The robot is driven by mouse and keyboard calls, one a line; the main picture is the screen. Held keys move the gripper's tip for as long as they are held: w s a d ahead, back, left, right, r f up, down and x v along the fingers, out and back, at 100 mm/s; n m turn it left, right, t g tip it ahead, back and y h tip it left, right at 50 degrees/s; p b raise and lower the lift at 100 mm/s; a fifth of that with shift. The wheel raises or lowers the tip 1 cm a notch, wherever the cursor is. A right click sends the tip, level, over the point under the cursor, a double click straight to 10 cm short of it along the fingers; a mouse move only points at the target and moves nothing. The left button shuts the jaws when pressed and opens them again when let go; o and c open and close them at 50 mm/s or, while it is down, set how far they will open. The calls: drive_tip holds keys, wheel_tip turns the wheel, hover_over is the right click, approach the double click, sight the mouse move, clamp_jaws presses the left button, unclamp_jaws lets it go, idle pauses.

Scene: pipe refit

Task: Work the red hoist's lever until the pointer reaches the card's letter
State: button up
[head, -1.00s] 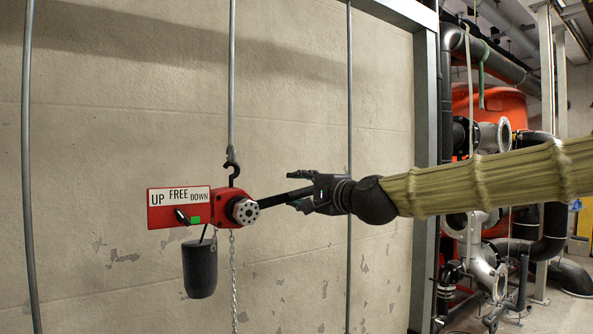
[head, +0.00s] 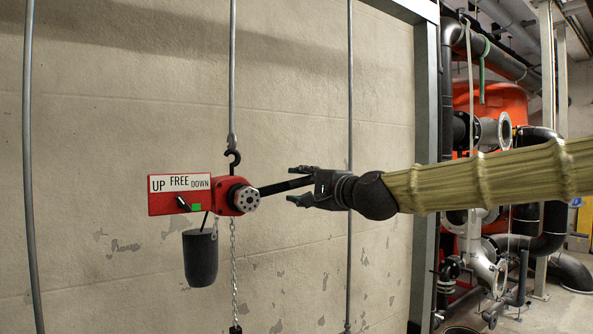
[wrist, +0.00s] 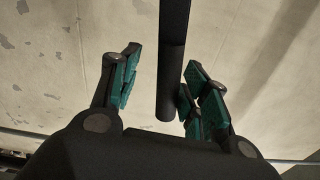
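The red hoist (head: 227,197) hangs from a black hook (head: 232,158) in the head view. Its plate has a white label (head: 180,183) reading UP, FREE, DOWN. The black lever (head: 283,187) runs right from the hub, tilted slightly up. It also shows in the wrist view (wrist: 171,75). My gripper (head: 302,187) is around the lever's end. In the wrist view the fingers (wrist: 160,93) stand apart, with a clear gap on the lever's left and the right finger close to it. I cannot make out a lettered card or its pointer.
A dark container (head: 200,258) hangs below the hoist, beside a chain (head: 234,270). Thin vertical rods (head: 349,120) stand before the wall. A steel post (head: 427,150) and flanged pipes (head: 485,240) are at right. The wall side below my arm is free.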

drive_tip(key=shift+f, duration=0.2)
wheel_tip(320, 180, down, 4)
drive_tip(key=m+b, duration=0.1)
drive_tip(key=b, duration=0.2)
drive_tip(key=shift+m, duration=0.3)
drive_tip(key=shift+m, duration=0.8)
drive_tip(key=f+b, duration=0.2)
drive_tip(key=a+f+b, duration=0.1)
drive_tip(key=shift+s+f, duration=0.4)
